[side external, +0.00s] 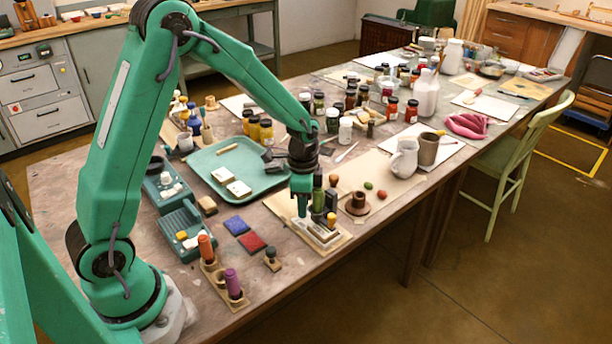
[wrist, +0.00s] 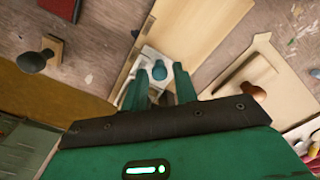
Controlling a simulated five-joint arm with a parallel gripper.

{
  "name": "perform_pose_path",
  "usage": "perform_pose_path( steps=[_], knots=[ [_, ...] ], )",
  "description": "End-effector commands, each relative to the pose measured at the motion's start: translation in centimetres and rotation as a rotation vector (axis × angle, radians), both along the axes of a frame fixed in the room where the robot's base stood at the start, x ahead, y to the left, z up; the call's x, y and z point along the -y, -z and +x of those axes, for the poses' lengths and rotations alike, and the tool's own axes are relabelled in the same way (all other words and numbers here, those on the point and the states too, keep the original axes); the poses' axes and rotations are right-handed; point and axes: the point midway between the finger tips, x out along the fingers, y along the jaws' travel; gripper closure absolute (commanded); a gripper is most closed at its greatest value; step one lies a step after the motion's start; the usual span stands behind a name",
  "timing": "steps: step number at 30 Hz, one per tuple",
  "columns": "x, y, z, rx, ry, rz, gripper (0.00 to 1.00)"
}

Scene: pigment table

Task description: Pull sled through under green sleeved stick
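My gripper (side external: 302,205) points down at the near edge of the table, over a small pale board with grey blocks (side external: 322,234), which may be the sled. A dark green sleeved stick (side external: 318,192) stands upright just right of my fingers, among other stick tops. In the wrist view my two green fingers (wrist: 160,85) are apart, with a round blue-green knob (wrist: 158,70) between them above a pale grey piece (wrist: 150,54). I cannot tell whether the fingers touch the knob. My fingers and hand hide part of the board.
A teal tray (side external: 205,166) with pale blocks lies behind left. A brown round holder (side external: 358,204) stands to the right. Blue (side external: 236,225) and red (side external: 252,243) pads, a small dark-knobbed stamp (side external: 271,259) and a wooden holder with orange and purple handles (side external: 222,283) lie to the left.

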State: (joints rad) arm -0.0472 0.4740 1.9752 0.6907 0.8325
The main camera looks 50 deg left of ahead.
Motion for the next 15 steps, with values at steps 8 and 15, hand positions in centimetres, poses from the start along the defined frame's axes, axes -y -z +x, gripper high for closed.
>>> perform_pose_path(
  steps=[8, 15],
  knots=[
    [-0.02, 0.00, -0.02, -0.001, 0.000, 0.000, 0.61],
    [-0.02, -0.62, 0.01, 0.000, 0.000, 0.000, 0.61]
  ],
)
